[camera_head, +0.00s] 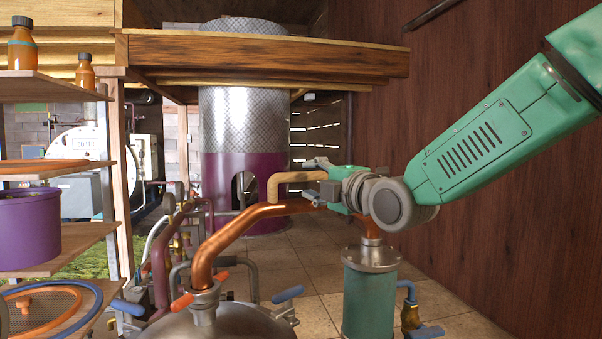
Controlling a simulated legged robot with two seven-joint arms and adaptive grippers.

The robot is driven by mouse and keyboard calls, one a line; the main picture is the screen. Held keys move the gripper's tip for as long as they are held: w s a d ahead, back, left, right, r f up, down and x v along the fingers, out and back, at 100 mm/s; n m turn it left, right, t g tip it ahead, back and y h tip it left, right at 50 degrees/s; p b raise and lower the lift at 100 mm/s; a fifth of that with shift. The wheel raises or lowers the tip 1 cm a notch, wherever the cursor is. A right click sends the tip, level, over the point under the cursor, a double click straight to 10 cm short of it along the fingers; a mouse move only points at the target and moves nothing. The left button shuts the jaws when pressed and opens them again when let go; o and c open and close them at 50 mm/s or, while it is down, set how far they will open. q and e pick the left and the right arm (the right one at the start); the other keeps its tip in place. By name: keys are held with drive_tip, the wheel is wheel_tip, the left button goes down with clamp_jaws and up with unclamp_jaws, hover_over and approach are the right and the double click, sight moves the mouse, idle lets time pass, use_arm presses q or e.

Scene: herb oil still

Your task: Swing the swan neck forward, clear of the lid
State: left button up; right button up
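The copper swan neck (248,217) rises from a collar on the domed steel lid (222,325) at the bottom and bends over to the right. Its other end comes down onto the green cylinder (370,295). A tan bent handle (290,178) stands up from the neck's upper run. My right gripper (319,180) reaches in from the right, with its fingers around the right end of this handle. Whether the fingers press on it is too small to tell. The neck's collar still sits at the lid's top. My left gripper is out of view.
Shelves on the left hold a purple pot (28,228) and brown bottles (22,45). Pipes and valves (165,255) crowd the space left of the neck. A blue-handled clamp (287,295) is at the lid's edge. A wooden wall (490,220) closes the right side.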

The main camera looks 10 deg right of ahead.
sight(304, 179)
drive_tip(key=shift+p+x, duration=0.4)
drive_tip(key=shift+x, duration=1.5)
clamp_jaws()
drive_tip(key=shift+s+f, duration=0.1)
drive_tip(key=shift+s, duration=0.1)
